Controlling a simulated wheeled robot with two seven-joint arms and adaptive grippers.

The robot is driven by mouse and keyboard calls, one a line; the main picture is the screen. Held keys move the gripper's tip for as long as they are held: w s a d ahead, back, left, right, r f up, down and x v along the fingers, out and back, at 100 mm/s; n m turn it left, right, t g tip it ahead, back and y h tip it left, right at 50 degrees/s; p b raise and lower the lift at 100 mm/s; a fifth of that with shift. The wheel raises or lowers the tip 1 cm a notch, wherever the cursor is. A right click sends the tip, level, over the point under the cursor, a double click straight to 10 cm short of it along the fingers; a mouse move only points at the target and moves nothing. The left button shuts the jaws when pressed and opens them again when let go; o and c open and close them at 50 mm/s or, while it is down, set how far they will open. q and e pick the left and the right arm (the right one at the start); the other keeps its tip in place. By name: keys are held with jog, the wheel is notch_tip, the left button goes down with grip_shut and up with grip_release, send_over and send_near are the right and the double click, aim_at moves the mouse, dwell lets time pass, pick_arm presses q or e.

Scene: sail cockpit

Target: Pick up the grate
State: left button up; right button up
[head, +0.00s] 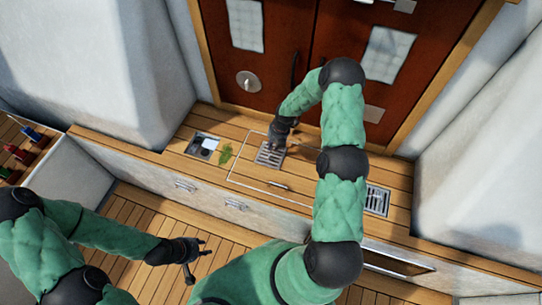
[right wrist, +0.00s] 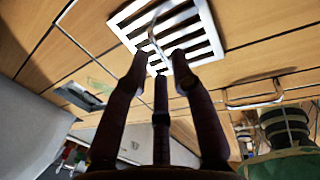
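A square slatted metal grate (head: 266,158) lies flat in the wooden step below the red doors. In the right wrist view the grate (right wrist: 200,38) shows pale slats with a thin curved handle across it. My right gripper (head: 277,142) is just above the grate, fingers pointing at it. In the right wrist view its fingers (right wrist: 158,68) are spread with nothing between them, their tips close to the handle; contact cannot be told. A second grate (head: 377,201) sits further right in the step. My left gripper (head: 190,260) is open and empty over the lower floor.
A pale outlined hatch panel with a small handle (head: 278,186) surrounds the first grate. A dark square recess (head: 203,146) and a green leaf-like patch (head: 225,153) lie to its left. Red doors (head: 300,60) stand behind. White seat sides rise left and right.

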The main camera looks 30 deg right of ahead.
aim_at(259, 154)
jog(key=f, duration=0.1)
jog(key=f+b, duration=0.1)
jog(key=f, duration=0.1)
jog(key=w+f+b, duration=0.1)
jog(key=f, duration=0.1)
jog(key=shift+a, duration=0.35)
jog(key=shift+r, duration=0.1)
grip_shut()
jog(key=shift+r, duration=0.1)
